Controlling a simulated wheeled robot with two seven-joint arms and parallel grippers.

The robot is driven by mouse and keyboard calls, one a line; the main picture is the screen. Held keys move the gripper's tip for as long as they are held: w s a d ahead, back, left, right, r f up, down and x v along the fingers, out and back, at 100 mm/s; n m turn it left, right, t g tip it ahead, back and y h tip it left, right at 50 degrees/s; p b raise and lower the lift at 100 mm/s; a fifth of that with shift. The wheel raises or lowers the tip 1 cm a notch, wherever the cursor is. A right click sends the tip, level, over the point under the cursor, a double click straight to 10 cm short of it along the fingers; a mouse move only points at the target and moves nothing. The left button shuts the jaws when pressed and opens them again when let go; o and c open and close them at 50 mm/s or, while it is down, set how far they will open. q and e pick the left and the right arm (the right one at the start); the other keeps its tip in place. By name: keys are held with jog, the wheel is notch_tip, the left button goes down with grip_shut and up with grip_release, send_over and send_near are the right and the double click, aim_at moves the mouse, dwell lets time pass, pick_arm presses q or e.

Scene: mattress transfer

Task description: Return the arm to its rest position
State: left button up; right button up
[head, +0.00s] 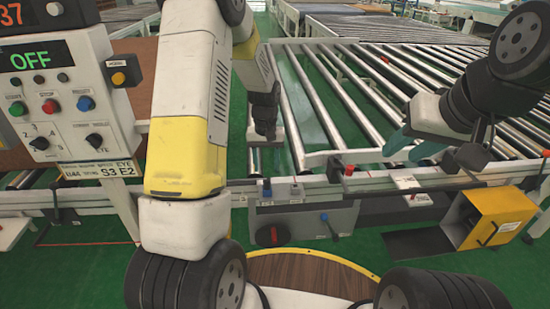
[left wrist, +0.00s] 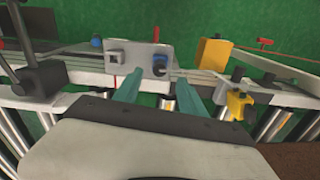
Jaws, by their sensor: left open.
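My left arm, white and yellow, stands across the left half of the head view. Its gripper (head: 265,138) hangs over the near rail of the roller conveyor (head: 330,90), and its fingers are hard to make out there. In the left wrist view the left gripper (left wrist: 160,80) shows two teal fingers spread apart with nothing between them. They point toward a grey control box with a blue knob (left wrist: 158,65). My right gripper (head: 408,145) is at the right over the rollers, its teal fingers apart and empty.
A control panel reading OFF (head: 48,85) stands close at the left. A grey switch box (head: 300,218) hangs from the near rail (head: 225,195). A yellow pedal housing (head: 495,215) sits at right on green floor. A brown surface (head: 140,80) lies behind the panel.

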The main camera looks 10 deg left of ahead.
pick_arm(q)
jog(key=s+r+t, duration=0.1)
jog(key=s+r, duration=0.2)
jog(key=r, duration=0.3)
jog(key=s+r+m+t+h, duration=0.1)
jog(key=s+r, duration=0.1)
jog(key=r, duration=0.4)
jog(key=s+r+t, duration=0.1)
jog(key=s+r, duration=0.2)
jog(key=r, duration=0.3)
jog(key=s+d+r+t, duration=0.1)
jog(key=s+r, duration=0.3)
jog(key=s, duration=0.4)
jog(key=s+d+r+m+t+h, duration=0.1)
jog(key=s+r, duration=0.3)
jog(key=s, duration=0.4)
jog(key=shift+r+m+t, duration=0.2)
jog(key=shift+m+t, duration=0.1)
jog(key=shift+t, duration=0.3)
jog(key=shift+d, duration=0.1)
jog(key=shift+c, duration=0.2)
